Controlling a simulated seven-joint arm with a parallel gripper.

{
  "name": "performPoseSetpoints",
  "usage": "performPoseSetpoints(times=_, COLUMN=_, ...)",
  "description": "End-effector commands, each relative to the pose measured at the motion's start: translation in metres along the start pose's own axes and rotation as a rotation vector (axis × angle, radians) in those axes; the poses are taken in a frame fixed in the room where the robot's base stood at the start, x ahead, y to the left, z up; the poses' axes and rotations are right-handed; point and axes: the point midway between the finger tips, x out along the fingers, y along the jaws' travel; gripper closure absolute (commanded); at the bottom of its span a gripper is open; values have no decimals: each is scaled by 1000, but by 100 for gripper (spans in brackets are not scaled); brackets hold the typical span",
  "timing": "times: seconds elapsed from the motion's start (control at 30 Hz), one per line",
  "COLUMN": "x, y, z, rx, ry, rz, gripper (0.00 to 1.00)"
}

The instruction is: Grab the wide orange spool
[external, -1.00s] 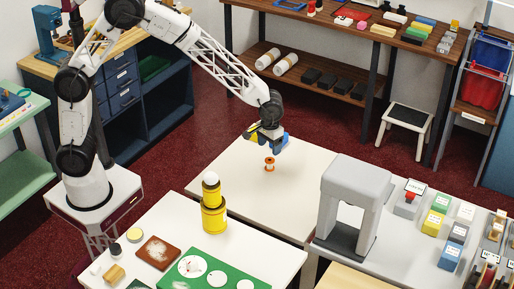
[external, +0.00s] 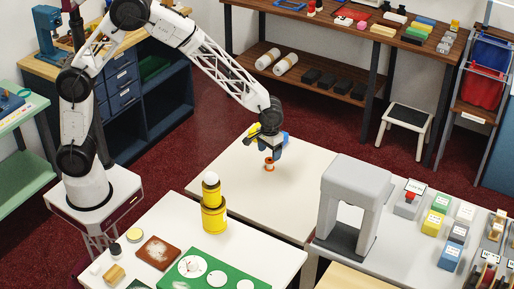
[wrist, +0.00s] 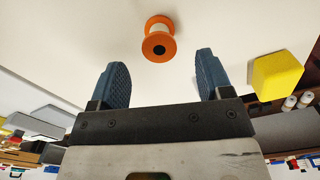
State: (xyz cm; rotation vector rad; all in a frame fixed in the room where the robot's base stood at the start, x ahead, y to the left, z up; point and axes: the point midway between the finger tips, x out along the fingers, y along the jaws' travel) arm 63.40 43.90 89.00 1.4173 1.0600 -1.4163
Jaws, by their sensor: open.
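The orange spool (external: 269,164) stands upright on the white table. In the wrist view the orange spool (wrist: 159,40) shows two orange flanges, a pale middle and a dark hole in its end. My gripper (external: 270,153) is just above the spool in the external view and partly overlaps its top. In the wrist view my gripper (wrist: 160,68) has its two blue fingers wide apart, and the spool lies beyond the tips, between their lines. The gripper is open and empty. I cannot tell exactly how high the fingertips are over the spool.
A yellow block (wrist: 277,75) lies to the right of the fingers in the wrist view. The white table (external: 230,172) is otherwise largely bare around the spool. A yellow stacked cylinder (external: 213,215) stands on the nearer table, and a grey arch (external: 356,185) stands to the right.

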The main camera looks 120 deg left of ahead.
Motion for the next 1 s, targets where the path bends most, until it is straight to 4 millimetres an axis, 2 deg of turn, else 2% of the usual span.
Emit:
performPoseSetpoints(times=0.5, x=47, y=1, z=0, rx=0, ry=-1, rz=0, gripper=28)
performPoseSetpoints(times=1.0, x=51, y=1, z=0, rx=0, ry=0, rz=0, gripper=28)
